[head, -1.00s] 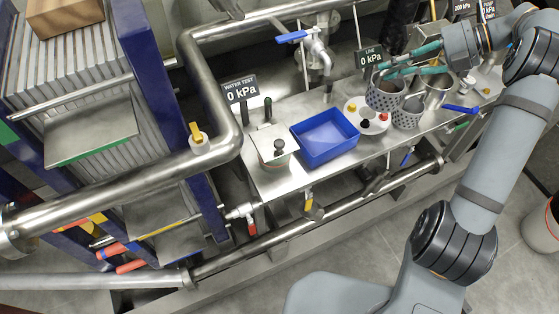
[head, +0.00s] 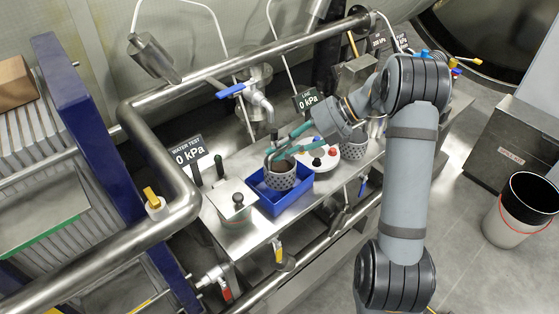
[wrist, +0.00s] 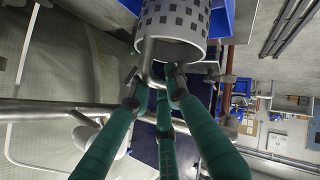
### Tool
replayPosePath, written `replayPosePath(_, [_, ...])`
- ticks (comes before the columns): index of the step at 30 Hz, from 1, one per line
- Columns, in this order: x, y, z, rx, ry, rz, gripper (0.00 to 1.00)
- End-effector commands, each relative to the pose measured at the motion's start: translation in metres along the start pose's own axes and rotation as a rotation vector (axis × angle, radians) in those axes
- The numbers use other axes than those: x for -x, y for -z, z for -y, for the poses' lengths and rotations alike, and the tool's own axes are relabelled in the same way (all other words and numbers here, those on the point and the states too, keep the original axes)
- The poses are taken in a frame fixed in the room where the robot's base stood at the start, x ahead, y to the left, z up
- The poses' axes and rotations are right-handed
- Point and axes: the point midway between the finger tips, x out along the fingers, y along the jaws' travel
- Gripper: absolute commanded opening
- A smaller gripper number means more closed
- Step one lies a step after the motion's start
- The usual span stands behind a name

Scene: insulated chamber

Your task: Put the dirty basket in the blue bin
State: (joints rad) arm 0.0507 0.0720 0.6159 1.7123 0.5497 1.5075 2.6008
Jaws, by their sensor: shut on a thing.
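The dirty basket (head: 281,179) is a grey perforated cup with brown matter inside. My gripper (head: 275,150) has teal fingers and is shut on the basket's metal handle. The basket appears over or partly inside the blue bin (head: 296,199), an open rectangular tray on the steel bench; I cannot tell whether it touches the bin's floor. In the wrist view the basket (wrist: 172,18) hangs tilted at the top beyond the fingertips, with its handle between the teal fingers, and a blue edge of the bin (wrist: 221,22) shows beside it.
A second perforated basket (head: 354,149) stands on the bench to the right. A steel box with a knob (head: 234,204) stands left. A blue-handled tap (head: 257,95) rises behind.

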Motion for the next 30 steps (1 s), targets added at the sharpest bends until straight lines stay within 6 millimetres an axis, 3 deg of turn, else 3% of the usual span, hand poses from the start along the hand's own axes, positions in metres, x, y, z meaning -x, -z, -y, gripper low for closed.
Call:
replayPosePath(9, [-0.022, -0.018, 0.025, -0.003, 0.000, -0.002, 0.00])
replayPosePath(20, [-0.024, -0.020, 0.027, -0.002, -0.001, -0.001, 0.00])
replayPosePath(21, [-0.024, -0.020, 0.028, -0.001, 0.001, -0.001, 0.18])
replayPosePath(30, [-0.024, -0.020, 0.028, -0.001, 0.001, -0.001, 0.35])
